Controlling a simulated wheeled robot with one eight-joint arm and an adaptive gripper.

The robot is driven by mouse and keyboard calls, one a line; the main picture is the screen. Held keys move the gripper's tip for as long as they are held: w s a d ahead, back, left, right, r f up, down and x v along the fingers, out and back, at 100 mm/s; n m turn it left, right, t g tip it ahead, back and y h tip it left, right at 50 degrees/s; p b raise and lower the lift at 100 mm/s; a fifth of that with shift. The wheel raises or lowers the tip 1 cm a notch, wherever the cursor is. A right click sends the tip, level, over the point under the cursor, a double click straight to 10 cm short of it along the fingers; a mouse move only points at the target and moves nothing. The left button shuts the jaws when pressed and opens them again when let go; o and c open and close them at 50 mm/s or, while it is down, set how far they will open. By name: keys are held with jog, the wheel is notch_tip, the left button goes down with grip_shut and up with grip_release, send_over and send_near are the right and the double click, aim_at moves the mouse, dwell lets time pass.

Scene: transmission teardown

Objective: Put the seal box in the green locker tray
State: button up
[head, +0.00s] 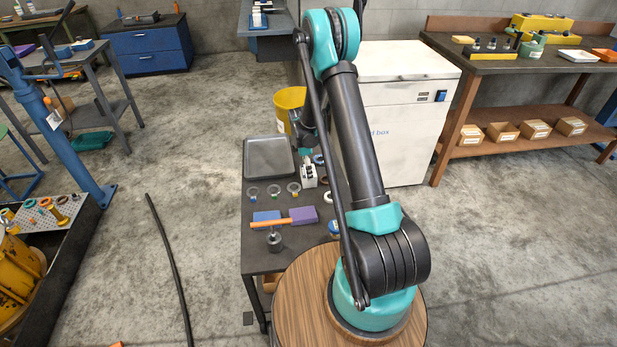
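No box can be surely told as the seal box. Several small labelled cardboard boxes, such as this one (502,132), stand on the lower shelf of the right bench. A green tray (92,141) lies low at the left, by the grey table's legs; I cannot tell whether it is the locker tray. My arm rises from the round wooden-topped base and bends over the dark work table. My gripper is mostly hidden behind the arm; a small grey-white part (308,175) above the table may belong to it. Its fingers cannot be made out.
The dark table (262,262) holds a grey tray (269,158), several rings, a blue block (266,216), a purple block (303,215) and an orange-handled tool. A yellow bin (288,103) and a white cabinet (401,115) stand behind. A black cable (168,255) crosses open floor at left.

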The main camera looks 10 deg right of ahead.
jog(key=shift+d+f, duration=0.1)
jog(key=shift+f, duration=1)
jog(key=c, duration=1.4)
notch_tip(320, 180, up, 20)
jog(key=s+d+f+m, duration=0.1)
jog(key=s+f+m, duration=0.1)
jog(key=m, duration=0.4)
jog(key=s+d+f+m+g+y, duration=0.1)
jog(key=s+f+m, duration=0.2)
jog(key=m, duration=0.3)
jog(key=s+d+f+m, duration=0.2)
jog(key=s+m, duration=0.1)
jog(key=m, duration=0.3)
jog(key=shift+s+f, duration=0.15)
